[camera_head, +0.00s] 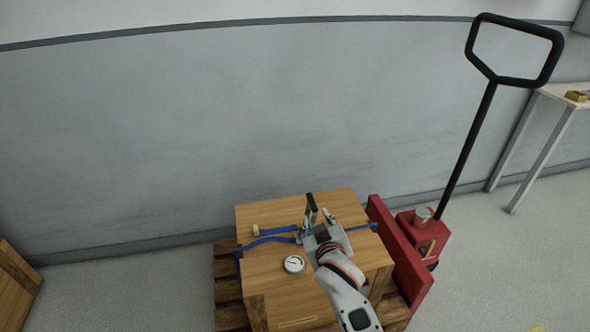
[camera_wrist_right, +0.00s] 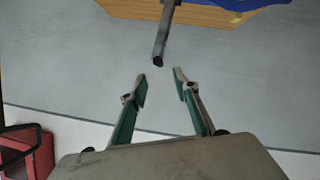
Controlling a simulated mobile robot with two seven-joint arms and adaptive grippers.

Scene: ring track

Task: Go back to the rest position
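My right gripper (camera_head: 318,222) is over the top of a wooden crate (camera_head: 285,215), its arm coming in from the lower right. In the right wrist view the gripper (camera_wrist_right: 161,78) is open, with nothing between its fingertips. A grey lever with a dark end (camera_wrist_right: 162,40) shows just beyond the fingertips; it looks apart from them. In the head view this dark lever (camera_head: 311,203) stands up beside the gripper. A blue strap (camera_head: 270,237) runs across the crate top; its middle is hidden behind my gripper. My left gripper is not in view.
The crate sits on a wooden pallet (camera_head: 226,275). A round gauge (camera_head: 294,264) lies on its top. A red pallet jack (camera_head: 399,255) with a tall black handle (camera_head: 467,150) stands at the right. A table (camera_head: 550,92) is at far right, a grey wall behind.

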